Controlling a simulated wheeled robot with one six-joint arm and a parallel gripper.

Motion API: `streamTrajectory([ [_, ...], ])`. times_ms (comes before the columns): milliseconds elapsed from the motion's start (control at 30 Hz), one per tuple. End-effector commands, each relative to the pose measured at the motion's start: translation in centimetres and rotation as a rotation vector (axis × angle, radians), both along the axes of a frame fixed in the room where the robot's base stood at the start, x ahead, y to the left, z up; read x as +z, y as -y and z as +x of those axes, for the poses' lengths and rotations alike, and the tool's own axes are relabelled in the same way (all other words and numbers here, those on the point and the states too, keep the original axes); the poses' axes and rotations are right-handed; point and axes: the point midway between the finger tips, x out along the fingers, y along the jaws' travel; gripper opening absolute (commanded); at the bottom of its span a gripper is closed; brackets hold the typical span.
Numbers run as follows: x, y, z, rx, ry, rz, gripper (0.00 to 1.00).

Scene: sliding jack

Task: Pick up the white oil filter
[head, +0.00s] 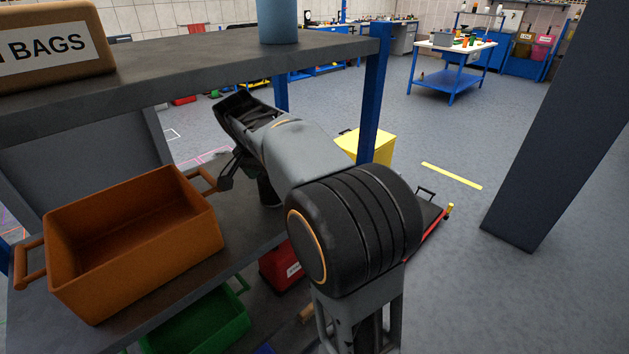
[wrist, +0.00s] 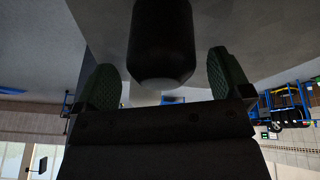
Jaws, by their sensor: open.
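A cylinder (wrist: 162,40) fills the top middle of the wrist view. It looks almost black, with a paler rounded end; it is in shade, so I cannot tell whether it is the white oil filter. My gripper (wrist: 162,68) is open, with one green-padded finger on each side of the cylinder. Gaps show between the fingers and the cylinder. In the head view my arm hides most of the gripper, and no clearly white filter shows there. A dark shape (head: 268,190) shows below my arm, partly hidden; I cannot tell what it is.
An orange bin (head: 130,245) stands on the lower shelf (head: 255,235), left of my arm. The upper shelf (head: 190,75) overhangs, carrying a blue cylinder (head: 278,22) and a brown "BAGS" box (head: 50,42). A blue post (head: 376,100) stands beyond my arm. A green bin (head: 205,325) sits below.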

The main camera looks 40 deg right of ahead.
Motion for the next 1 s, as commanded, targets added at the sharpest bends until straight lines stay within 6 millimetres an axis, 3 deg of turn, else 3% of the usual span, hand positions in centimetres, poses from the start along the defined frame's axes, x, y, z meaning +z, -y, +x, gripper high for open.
streamTrajectory([
  [133,1.5,0.9,0.4,-0.207,0.053,-0.022,0.96],
  [333,2.6,2.0,0.4,-0.360,0.093,-0.037,0.96],
  [700,2.8,8.9,1.2,-0.390,0.102,-0.039,0.96],
  [1000,2.8,12.0,1.7,-0.384,0.103,-0.039,0.96],
])
